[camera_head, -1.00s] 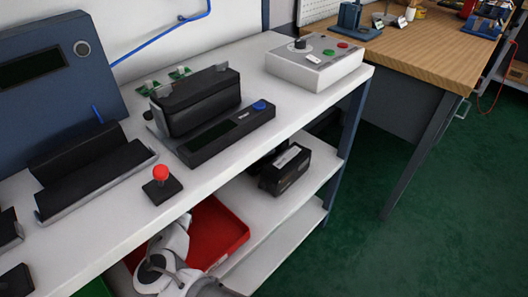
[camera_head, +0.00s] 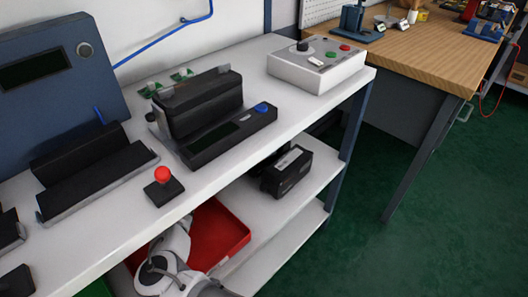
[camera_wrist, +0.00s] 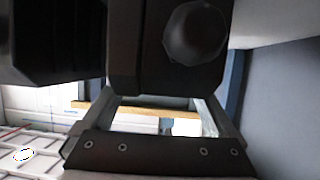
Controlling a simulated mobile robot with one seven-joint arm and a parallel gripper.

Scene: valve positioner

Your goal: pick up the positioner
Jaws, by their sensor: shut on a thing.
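The positioner looks to be the black box with a pale label (camera_head: 287,171) on the middle shelf, under the worktop, in the head view. In the wrist view a dark body with a round dark knob (camera_wrist: 195,35) fills the upper middle, close to the camera. My gripper (camera_wrist: 154,97) has its two fingers against this dark body and is shut on it. I take it to be the positioner. In the head view my white arm reaches in at the bottom, and my gripper is hidden by the worktop. Whether the box is clear of the shelf cannot be told.
The worktop (camera_head: 110,240) overhangs the shelf. On it stand a black device in a cradle (camera_head: 205,110), a red-knobbed button (camera_head: 163,185) and a grey control box (camera_head: 315,68). A red bin (camera_head: 222,235) lies left of the box. The green floor at right is free.

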